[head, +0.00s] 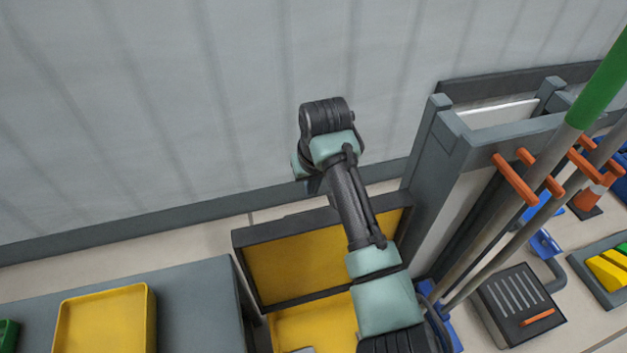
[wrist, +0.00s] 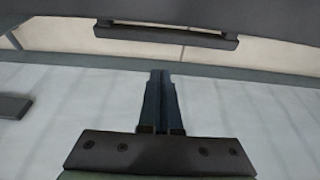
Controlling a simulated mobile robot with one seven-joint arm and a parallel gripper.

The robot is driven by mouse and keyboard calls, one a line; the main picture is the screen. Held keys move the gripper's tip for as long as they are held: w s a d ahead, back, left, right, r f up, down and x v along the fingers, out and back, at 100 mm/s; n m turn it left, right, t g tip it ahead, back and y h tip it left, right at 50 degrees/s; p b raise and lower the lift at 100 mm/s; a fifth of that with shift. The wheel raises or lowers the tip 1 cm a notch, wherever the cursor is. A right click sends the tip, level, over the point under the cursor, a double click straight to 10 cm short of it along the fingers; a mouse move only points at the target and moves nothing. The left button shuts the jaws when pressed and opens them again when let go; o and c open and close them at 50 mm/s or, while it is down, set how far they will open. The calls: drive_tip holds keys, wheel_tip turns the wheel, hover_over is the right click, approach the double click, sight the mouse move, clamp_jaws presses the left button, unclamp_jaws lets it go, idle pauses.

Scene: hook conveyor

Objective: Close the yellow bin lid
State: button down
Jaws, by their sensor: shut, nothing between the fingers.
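The yellow bin lid (head: 325,256) stands raised, its yellow inner face framed by a dark rim. Below it the yellow bin interior (head: 312,326) shows, partly covered by my arm. In the wrist view a dark panel (wrist: 250,22), which looks like the lid's outer side, crosses the top with a dark handle bar (wrist: 165,33). My gripper (wrist: 160,74) is shut and empty, apart from the panel and bar in that view. In the head view my arm reaches over the bin, and my wrist is beyond the lid, near the wall; the fingertips are mostly hidden there.
A grey wall (head: 150,110) with a dark baseboard runs behind the bin. A grey bench (head: 200,300) with a yellow tray (head: 105,290) stands left. A grey rack (head: 428,150) with orange hooks (head: 515,180) and long poles stands close on the right.

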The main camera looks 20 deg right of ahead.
drive_tip(key=shift+s+r+b, duration=0.15)
drive_tip(key=shift+s, duration=0.75)
drive_tip(key=shift+s+r+b, duration=0.1)
drive_tip(key=shift+s+b, duration=0.05)
drive_tip(key=shift+s, duration=0.75)
